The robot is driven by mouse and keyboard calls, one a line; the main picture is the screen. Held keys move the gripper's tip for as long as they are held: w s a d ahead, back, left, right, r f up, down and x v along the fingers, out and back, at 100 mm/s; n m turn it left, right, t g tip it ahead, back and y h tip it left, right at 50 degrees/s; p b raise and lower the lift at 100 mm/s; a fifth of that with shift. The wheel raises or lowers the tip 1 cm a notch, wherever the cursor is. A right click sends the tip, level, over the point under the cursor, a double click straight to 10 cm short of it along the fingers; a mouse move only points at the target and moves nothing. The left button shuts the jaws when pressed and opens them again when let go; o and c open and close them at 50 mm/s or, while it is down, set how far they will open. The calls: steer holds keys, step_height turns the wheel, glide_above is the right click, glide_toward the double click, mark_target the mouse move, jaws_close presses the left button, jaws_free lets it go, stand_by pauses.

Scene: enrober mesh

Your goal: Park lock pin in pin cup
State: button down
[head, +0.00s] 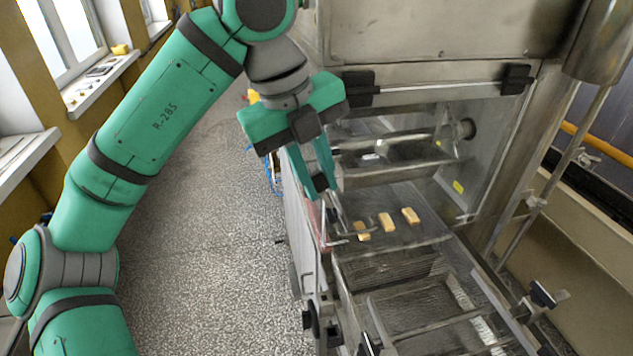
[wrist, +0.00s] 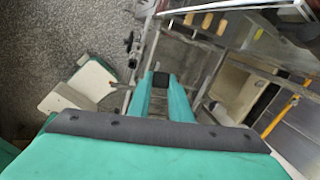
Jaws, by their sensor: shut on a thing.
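My gripper (head: 321,182) hangs over the left edge of the steel machine, fingers pointing down. Its two green fingers are shut on a small dark block, which I take to be the head of the lock pin (head: 319,184). The dark block also shows between the fingertips in the wrist view (wrist: 160,81). The pin's shank cannot be told apart from the metal rods behind and below it. I cannot make out the pin cup in either view.
Several tan bars (head: 387,222) lie on the mesh belt, right of my gripper. A steel frame with wire mesh (head: 405,300) extends toward the front. The machine's steel hood (head: 430,35) stands behind. The speckled floor (head: 215,230) left of the machine is clear.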

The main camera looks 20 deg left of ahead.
mark_target(318, 174)
steer(key=shift+r, duration=1.65)
